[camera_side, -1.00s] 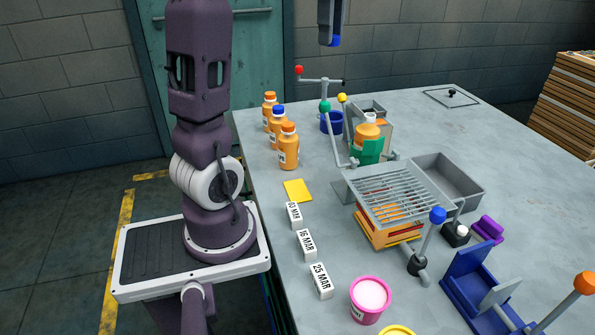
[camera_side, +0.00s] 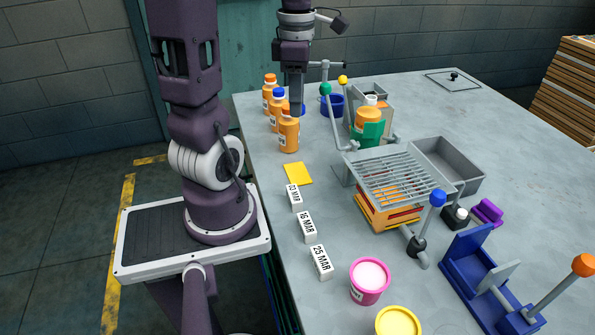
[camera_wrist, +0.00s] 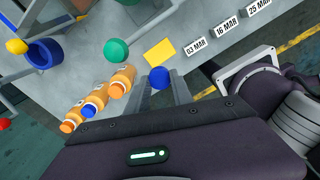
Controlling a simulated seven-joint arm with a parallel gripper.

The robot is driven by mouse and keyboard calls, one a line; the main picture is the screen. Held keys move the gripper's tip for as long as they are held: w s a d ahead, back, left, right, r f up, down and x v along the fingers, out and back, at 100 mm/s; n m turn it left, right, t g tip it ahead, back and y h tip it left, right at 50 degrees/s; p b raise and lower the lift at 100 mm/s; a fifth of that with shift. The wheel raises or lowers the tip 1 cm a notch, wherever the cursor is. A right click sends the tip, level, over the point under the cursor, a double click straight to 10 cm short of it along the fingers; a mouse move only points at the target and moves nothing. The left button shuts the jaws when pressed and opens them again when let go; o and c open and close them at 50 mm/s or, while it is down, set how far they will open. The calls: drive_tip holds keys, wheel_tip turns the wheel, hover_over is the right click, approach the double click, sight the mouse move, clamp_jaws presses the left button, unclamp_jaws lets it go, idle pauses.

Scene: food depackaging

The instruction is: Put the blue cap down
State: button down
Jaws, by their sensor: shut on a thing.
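My gripper (camera_side: 297,108) is shut on the blue cap (camera_wrist: 159,78), which shows between the fingertips in the wrist view. In the side view a bit of the cap (camera_side: 302,110) shows beside the fingers. The gripper points down near the row of orange bottles (camera_side: 289,136) by the table's near-left edge, and it hides the nearest bottle's top. I cannot tell how high the cap is above the table (camera_side: 330,210). In the wrist view the bottles (camera_wrist: 120,84) stand left of the cap, apart from it.
A yellow square (camera_side: 298,173) lies flat in front of the bottles, with date blocks (camera_side: 307,228) further along. A bottle (camera_side: 369,122) stands in a green holder to the right, near a green-knobbed lever (camera_side: 326,88). A blue container (camera_side: 332,106) stands behind.

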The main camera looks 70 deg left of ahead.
sight(297, 173)
wheel_tip(297, 173, down, 17)
drive_tip(key=shift+r, duration=0.2)
drive_tip(key=shift+f, duration=0.15)
drive_tip(key=c, duration=1.1)
unclamp_jaws()
wheel_tip(297, 173, up, 12)
drive_tip(key=s+d+r+m+t, duration=0.1)
drive_tip(key=d+r+m+t, duration=0.1)
drive_tip(key=d+m, duration=0.5)
drive_tip(key=s+d+r+m+t, duration=0.1)
drive_tip(key=d+r+m, duration=0.3)
drive_tip(key=m, duration=1)
drive_tip(key=s+d+r+m+t, duration=0.2)
drive_tip(key=d+r+m, duration=0.2)
drive_tip(key=d+m, duration=0.5)
drive_tip(key=shift+s+d+m+t, duration=0.1)
drive_tip(key=shift+d+m+t, duration=0.25)
drive_tip(key=shift+m, duration=0.45)
